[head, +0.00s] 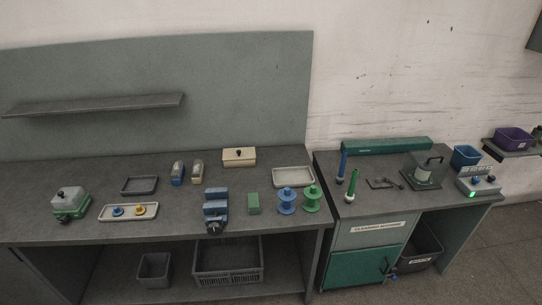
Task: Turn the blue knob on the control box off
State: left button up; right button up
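The control box (481,187) stands at the right end of the right-hand bench, near its front edge. It is a small light-grey box with a raised back panel. A small blue knob (476,181) sits on its sloped top, with another small knob (490,179) to its right. A green light (471,194) glows on its front. The blue knob's pointer direction is too small to tell. Neither of my grippers shows in the head view.
A blue bin (465,157) stands just behind the control box. A clear-sided device (424,171) is to its left. Green and blue bottle-like tools (352,185) stand farther left. A purple bin (513,139) sits on a shelf at right. Open floor lies before the box.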

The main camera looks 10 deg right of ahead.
aim_at(475, 180)
jog(key=z, duration=1.65)
jog(key=i+z, duration=0.15)
jog(key=i, duration=0.25)
jog(key=i+l, duration=0.1)
jog(key=i, duration=0.4)
jog(key=i+u, duration=0.1)
jog(key=i, duration=0.4)
jog(key=i+l, duration=0.2)
jog(key=i, duration=0.25)
jog(key=i+l+u, duration=0.1)
jog(key=i, duration=0.4)
jog(key=i+l, duration=0.15)
jog(key=i, duration=0.35)
jog(key=i+l+u, duration=0.2)
jog(key=i+u, duration=0.2)
jog(key=i+l+u, duration=1.05)
jog(key=l+u, duration=0.15)
